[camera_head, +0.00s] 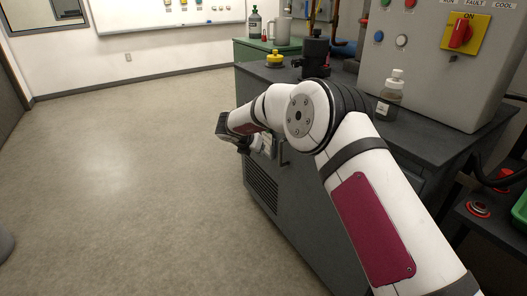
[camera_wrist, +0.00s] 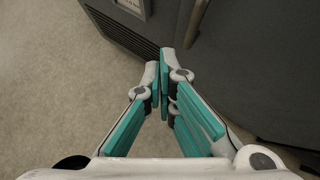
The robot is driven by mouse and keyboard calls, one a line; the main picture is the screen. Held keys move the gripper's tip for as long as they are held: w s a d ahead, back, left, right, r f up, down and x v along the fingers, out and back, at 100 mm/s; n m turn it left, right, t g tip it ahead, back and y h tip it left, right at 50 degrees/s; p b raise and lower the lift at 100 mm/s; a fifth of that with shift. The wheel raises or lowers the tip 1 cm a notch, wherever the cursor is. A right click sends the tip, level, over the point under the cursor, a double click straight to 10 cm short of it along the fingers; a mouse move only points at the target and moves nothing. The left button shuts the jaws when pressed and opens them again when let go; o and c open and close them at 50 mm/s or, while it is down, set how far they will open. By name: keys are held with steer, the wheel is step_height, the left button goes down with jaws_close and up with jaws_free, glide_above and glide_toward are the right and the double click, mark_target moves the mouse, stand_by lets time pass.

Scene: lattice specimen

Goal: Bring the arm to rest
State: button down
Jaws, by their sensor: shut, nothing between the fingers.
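My arm shows in the head view, white with a dark red panel. It reaches forward and bends at a large joint in front of a dark grey cabinet (camera_head: 290,185). In the wrist view my gripper (camera_wrist: 164,68) has teal finger pads that meet at the tips. It is shut and empty, above the floor and close beside the cabinet (camera_wrist: 240,50). In the head view the fingers are mostly hidden behind the wrist and cannot be made out clearly.
A clear bottle (camera_head: 390,95) with a white cap and a yellow knob-shaped thing (camera_head: 275,60) stand on the cabinet top. A grey control box (camera_head: 425,60) with a red-and-yellow switch (camera_head: 464,34) stands at the right. The floor (camera_head: 130,170) at the left is open.

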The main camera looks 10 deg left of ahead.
step_height(320, 180, up, 21)
steer(key=a+n+t+y+p, duration=0.15)
steer(key=n+t+y, duration=0.25)
steer(key=n, duration=0.4)
steer(key=s+d+r+n+y, duration=0.2)
steer(key=s+r+n+y, duration=0.3)
steer(key=s+r+n, duration=0.6)
steer(key=s+d+f+n+g+h, duration=0.3)
steer(key=s+d+n, duration=0.55)
steer(key=s, duration=0.85)
steer(key=s+d+f+n+g+h, duration=0.1)
steer(key=s+d+f+n+g, duration=0.4)
steer(key=s+d, duration=0.9)
steer(key=s+d+f+n+g+h, duration=0.3)
steer(key=s+d+n, duration=0.4)
steer(key=s, duration=1.3)
step_height(320, 180, up, 23)
steer(key=t+y+p, duration=0.1)
steer(key=t+p, duration=0.1)
steer(key=p, duration=1.9)
steer(key=shift+a+t+p, duration=0.25)
steer(key=shift+t+p, duration=0.05)
